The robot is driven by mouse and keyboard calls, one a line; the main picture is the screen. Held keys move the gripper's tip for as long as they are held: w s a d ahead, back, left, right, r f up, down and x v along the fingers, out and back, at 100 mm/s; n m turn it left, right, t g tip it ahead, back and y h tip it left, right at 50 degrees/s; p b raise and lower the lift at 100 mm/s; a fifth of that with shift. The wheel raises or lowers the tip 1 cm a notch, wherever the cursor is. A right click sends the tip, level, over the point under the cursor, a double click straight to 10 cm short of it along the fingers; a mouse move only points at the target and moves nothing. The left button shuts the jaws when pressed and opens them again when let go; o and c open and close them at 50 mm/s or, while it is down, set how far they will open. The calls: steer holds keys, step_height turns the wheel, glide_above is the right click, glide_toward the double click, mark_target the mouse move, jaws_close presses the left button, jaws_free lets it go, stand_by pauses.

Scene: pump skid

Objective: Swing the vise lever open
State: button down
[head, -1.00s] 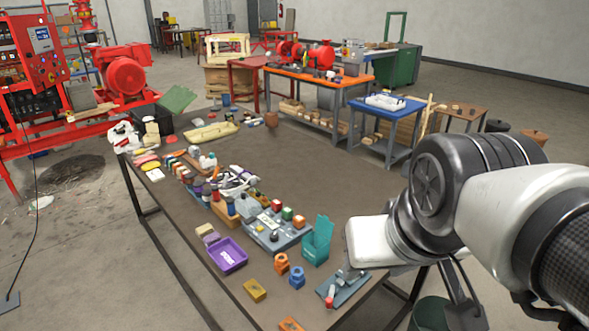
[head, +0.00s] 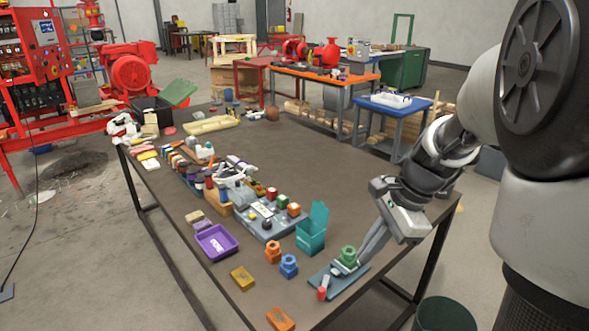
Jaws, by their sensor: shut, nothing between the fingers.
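The vise is a small grey device on a flat blue-grey base plate (head: 350,283) at the near right corner of the table. Its lever (head: 323,289) has a red end and points toward the near left side of the plate. A green nut-shaped piece (head: 348,254) sits at the vise. My gripper (head: 360,262) reaches down from the upper right with its fingers shut and empty. The fingertips are close beside the green piece and the vise body, apart from the red lever end. Whether they touch the vise cannot be told. The fingers partly hide the vise jaws.
A teal open box (head: 311,232) stands just behind the vise. Orange (head: 273,252) and blue (head: 288,266) nut-shaped pieces stand to its left. A purple tray (head: 216,242), yellow block (head: 243,278) and orange block (head: 280,319) lie nearby. The table's right side is clear.

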mark_target(324, 284)
steer(key=w+d+f+m+b, duration=0.1)
steer(key=w+d+f+m, duration=0.2)
steer(key=f, duration=0.4)
steer(key=shift+d+f+m+y, duration=0.15)
steer(key=shift+m+y, duration=0.25)
steer(key=shift+m, duration=0.2)
steer(key=shift+w, duration=0.1)
steer(key=shift+w+a+f+b, duration=0.25)
steer(key=shift+a+f+b, duration=0.2)
steer(key=shift+a+f, duration=0.95)
steer(key=shift+w+a+f+b, duration=0.25)
steer(key=shift+a+f+b, duration=0.15)
steer(key=shift+a+f, duration=1.05)
steer(key=shift+w+a+f+b, duration=0.35)
steer(key=shift+a+f, duration=0.6)
steer(key=shift+f, duration=0.85)
